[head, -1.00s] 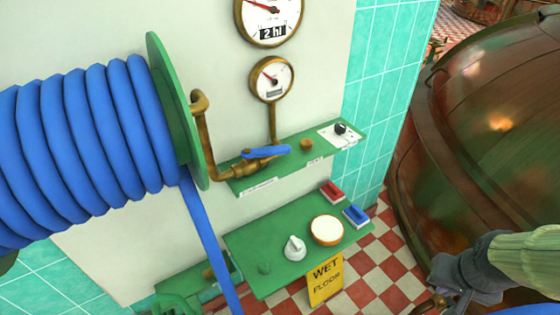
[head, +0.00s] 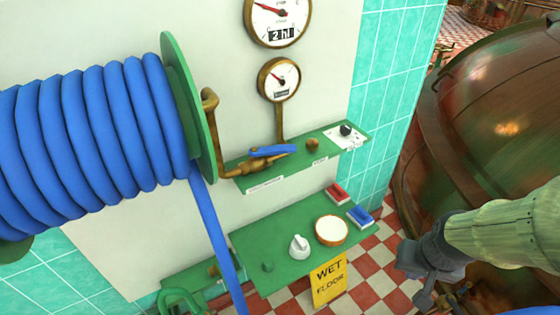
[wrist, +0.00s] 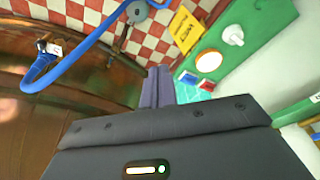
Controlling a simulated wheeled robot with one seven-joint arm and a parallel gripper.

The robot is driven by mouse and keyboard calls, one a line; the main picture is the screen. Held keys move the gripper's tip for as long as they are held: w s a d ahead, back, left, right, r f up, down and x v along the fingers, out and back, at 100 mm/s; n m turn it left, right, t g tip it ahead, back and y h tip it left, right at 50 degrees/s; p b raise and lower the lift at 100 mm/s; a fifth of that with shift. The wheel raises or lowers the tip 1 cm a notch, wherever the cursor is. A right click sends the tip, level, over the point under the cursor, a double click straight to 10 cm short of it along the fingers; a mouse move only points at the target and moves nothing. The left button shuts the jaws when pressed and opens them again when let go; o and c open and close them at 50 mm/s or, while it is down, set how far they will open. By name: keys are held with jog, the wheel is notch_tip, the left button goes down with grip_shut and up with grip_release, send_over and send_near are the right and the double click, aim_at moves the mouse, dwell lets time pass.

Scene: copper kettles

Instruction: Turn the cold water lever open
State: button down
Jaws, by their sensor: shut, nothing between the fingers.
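The cold water lever (head: 274,151) is a blue handle on a brass valve (head: 250,167). It lies roughly level, in line with the pipe, over the upper green shelf in the head view. My gripper (head: 406,257) is at the lower right of the head view, well away from the lever. In the wrist view my gripper (wrist: 158,84) has its two dark fingers together, with nothing between them.
A large blue hose reel (head: 90,145) stands left of the valve. The lower green shelf (head: 255,250) holds a white knob (head: 299,247) and round white button (head: 331,230). A copper kettle (head: 500,130) stands at right. A yellow wet-floor sign (head: 329,280) is below.

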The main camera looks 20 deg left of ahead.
jog(key=w+a+f+m+t+y+p, duration=0.1)
jog(key=w+a+f+m+y+p, duration=0.15)
jog(key=a, duration=0.45)
jog(key=w+a+f+m+t+y+p, duration=0.2)
jog(key=w+a+m+p, duration=0.1)
jog(key=a, duration=0.4)
jog(key=w+a+f+m+t+y+p, duration=0.1)
jog(key=w+a+f+m+y+p, duration=0.15)
jog(key=a, duration=0.55)
jog(key=a+r+m+t+y+p, duration=0.3)
jog(key=a+r+m+y, duration=0.15)
jog(key=a+m, duration=0.3)
notch_tip(320, 180, up, 7)
jog(key=d+m+t+h+p, duration=0.1)
jog(key=m+t, duration=0.5)
jog(key=m, duration=0.9)
jog(key=shift+d+f+h+p, duration=0.2)
jog(key=shift+h+p, duration=0.6)
jog(key=shift+h, duration=0.35)
jog(key=shift+w+a, duration=0.1)
